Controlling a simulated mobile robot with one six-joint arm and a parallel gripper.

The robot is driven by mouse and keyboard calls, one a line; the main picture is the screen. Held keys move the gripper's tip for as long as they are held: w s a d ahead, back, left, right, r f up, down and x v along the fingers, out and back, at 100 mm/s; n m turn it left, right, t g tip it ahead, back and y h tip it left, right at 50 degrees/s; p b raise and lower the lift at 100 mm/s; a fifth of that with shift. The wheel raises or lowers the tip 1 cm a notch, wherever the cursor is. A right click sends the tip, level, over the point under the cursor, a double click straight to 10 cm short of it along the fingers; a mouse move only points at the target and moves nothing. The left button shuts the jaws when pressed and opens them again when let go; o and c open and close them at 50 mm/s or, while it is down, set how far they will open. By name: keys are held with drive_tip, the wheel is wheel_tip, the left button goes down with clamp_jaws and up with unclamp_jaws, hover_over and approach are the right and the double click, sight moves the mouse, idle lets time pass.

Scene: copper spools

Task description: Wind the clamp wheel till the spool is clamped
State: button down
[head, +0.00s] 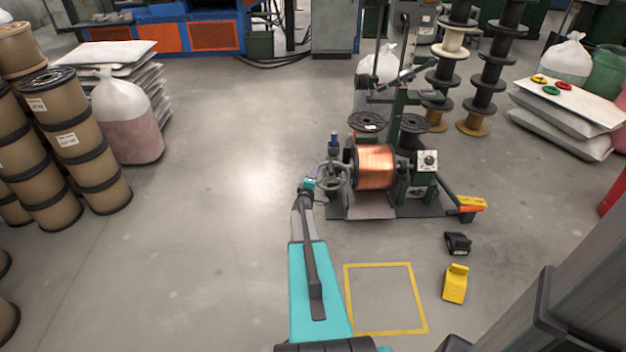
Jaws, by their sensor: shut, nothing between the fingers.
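The clamp wheel (331,177) is a grey spoked handwheel on the left side of a dark green winding machine (417,185). A spool of copper wire (375,167) sits in the machine just right of the wheel. My gripper (310,184) is at the left edge of the wheel, at the end of my teal and grey arm. It is small here and looks shut, with nothing seen in it. I cannot tell whether it touches the rim. Whether the spool is clamped cannot be told from this view.
A yellow square (385,264) is marked on the floor in front. A yellow object (455,284) and a black object (457,243) lie right of it. Stacked brown spools (75,140) and a bag (127,120) stand left. The floor between is clear.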

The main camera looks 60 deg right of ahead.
drive_tip(key=s+d, duration=0.1)
drive_tip(key=s, duration=0.1)
drive_tip(key=s+d+b, duration=0.1)
drive_tip(key=shift+s+d+f, duration=0.1)
drive_tip(key=shift+d+f, duration=0.15)
drive_tip(key=shift+d, duration=0.05)
drive_tip(key=shift+s+d+r+p, duration=0.15)
drive_tip(key=shift+s+d+p, duration=0.2)
drive_tip(key=shift+s+d, duration=0.45)
drive_tip(key=shift+s+a, duration=0.1)
drive_tip(key=w+a+r+p, duration=0.1)
drive_tip(key=w+a+p, duration=0.2)
drive_tip(key=w, duration=0.1)
drive_tip(key=v, duration=1)
drive_tip(key=shift+w, duration=0.15)
drive_tip(key=shift+w+a, duration=0.1)
drive_tip(key=shift+a, duration=0.05)
idle(0.4)
